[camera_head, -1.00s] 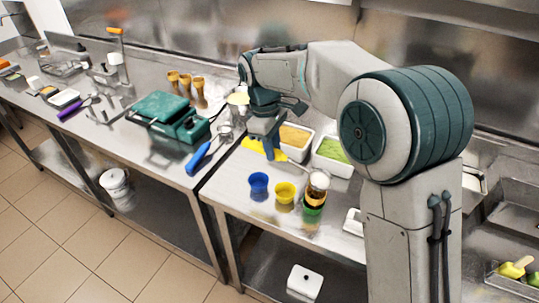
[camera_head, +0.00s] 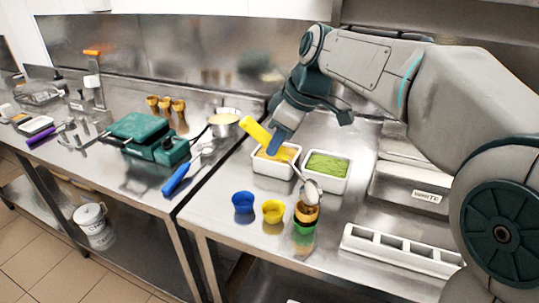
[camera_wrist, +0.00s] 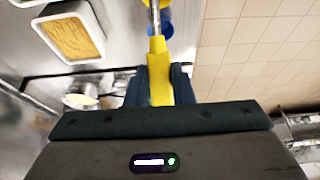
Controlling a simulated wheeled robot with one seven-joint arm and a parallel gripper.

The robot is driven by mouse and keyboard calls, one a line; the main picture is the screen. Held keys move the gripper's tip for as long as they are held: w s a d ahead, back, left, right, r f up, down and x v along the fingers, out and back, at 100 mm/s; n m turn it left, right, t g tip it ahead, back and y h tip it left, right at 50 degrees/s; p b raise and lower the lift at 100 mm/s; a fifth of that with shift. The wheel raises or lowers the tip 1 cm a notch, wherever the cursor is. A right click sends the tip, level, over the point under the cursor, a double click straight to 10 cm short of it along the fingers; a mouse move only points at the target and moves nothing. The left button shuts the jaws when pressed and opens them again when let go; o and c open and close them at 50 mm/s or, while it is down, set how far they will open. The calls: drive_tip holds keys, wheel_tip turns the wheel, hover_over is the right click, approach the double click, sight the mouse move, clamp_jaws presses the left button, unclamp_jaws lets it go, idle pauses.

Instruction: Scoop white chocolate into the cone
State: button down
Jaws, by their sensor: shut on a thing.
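My gripper (camera_head: 279,142) is shut on the yellow handle (camera_head: 256,131) of a metal scoop. In the wrist view the handle (camera_wrist: 159,75) sits between the two fingers. The scoop's metal bowl (camera_head: 312,192) is tilted at the top of the cone. The brown cone (camera_head: 306,213) stands upright in a green cup (camera_head: 303,228). The bowl partly hides the cone's mouth, and I cannot tell how much white chocolate is in either. A steel container labelled WHITE (camera_head: 426,196) lies to the right; its contents are not visible.
A blue cup (camera_head: 243,202) and a yellow cup (camera_head: 273,211) stand left of the cone. White tubs with orange (camera_head: 274,172) and green (camera_head: 327,186) contents stand behind. A white slotted holder (camera_head: 402,250) is at the right. A blue-handled scoop (camera_head: 182,176) lies on the left counter.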

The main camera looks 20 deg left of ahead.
sight(283, 151)
drive_tip(key=shift+d+r+y+b, duration=0.2)
drive_tip(key=shift+d+y+b, duration=0.35)
drive_tip(key=shift+b, duration=0.25)
drive_tip(key=d+y+b, duration=0.1)
drive_tip(key=b, duration=0.1)
drive_tip(key=d+y+b, duration=0.1)
drive_tip(key=b, duration=0.1)
drive_tip(key=d+r+y+b, duration=0.1)
drive_tip(key=b, duration=0.1)
drive_tip(key=shift+s+d+t, duration=0.25)
drive_tip(key=shift+s+t, duration=0.05)
drive_tip(key=shift+s+d+r+y+b, duration=0.1)
drive_tip(key=shift+d+r+y+b, duration=0.2)
drive_tip(key=shift+d+y+b, duration=0.5)
drive_tip(key=shift+r, duration=0.15)
drive_tip(key=shift+s, duration=0.15)
